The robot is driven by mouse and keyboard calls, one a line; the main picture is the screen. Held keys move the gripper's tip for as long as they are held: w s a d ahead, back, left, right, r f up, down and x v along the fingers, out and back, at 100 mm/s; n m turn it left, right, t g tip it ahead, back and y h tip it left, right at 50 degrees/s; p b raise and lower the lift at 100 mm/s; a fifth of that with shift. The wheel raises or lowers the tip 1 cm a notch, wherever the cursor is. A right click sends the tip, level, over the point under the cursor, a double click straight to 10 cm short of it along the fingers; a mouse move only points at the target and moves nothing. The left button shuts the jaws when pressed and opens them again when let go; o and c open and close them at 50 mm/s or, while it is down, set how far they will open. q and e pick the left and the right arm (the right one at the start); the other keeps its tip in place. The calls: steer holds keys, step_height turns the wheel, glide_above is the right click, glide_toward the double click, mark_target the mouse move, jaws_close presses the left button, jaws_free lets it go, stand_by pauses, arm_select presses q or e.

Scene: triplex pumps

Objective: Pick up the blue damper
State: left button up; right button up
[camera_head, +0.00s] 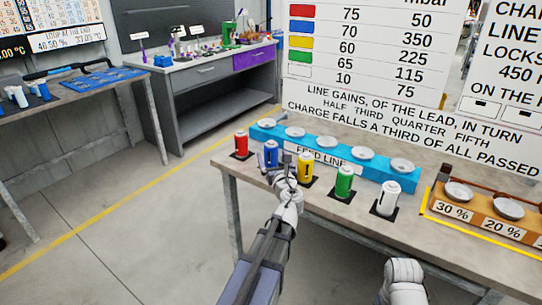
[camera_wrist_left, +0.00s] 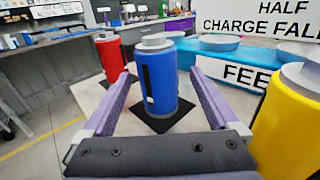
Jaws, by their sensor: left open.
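The blue damper (camera_head: 271,154) is a blue cylinder with a silver cap, standing upright on a dark square pad on the table (camera_head: 330,215). In the left wrist view the blue damper (camera_wrist_left: 163,78) stands between and beyond the two purple fingers of my left gripper (camera_wrist_left: 168,95), which are spread apart with nothing held. In the head view my left gripper (camera_head: 283,168) is close to the blue damper and overlaps its lower right side. I cannot tell whether a finger touches it. My right gripper is not clearly seen; a white part of my arm shows at the bottom.
A red damper (camera_head: 241,144) stands to the left, and yellow (camera_head: 306,167), green (camera_head: 344,181) and white (camera_head: 388,198) dampers stand to the right. Behind them is the blue feed line block (camera_head: 330,158) with silver discs. A brown block (camera_head: 485,212) is at the right.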

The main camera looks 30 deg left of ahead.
arm_select(q)
steer(key=shift+x, duration=2.6)
steer(key=shift+s, duration=0.15)
jaws_close()
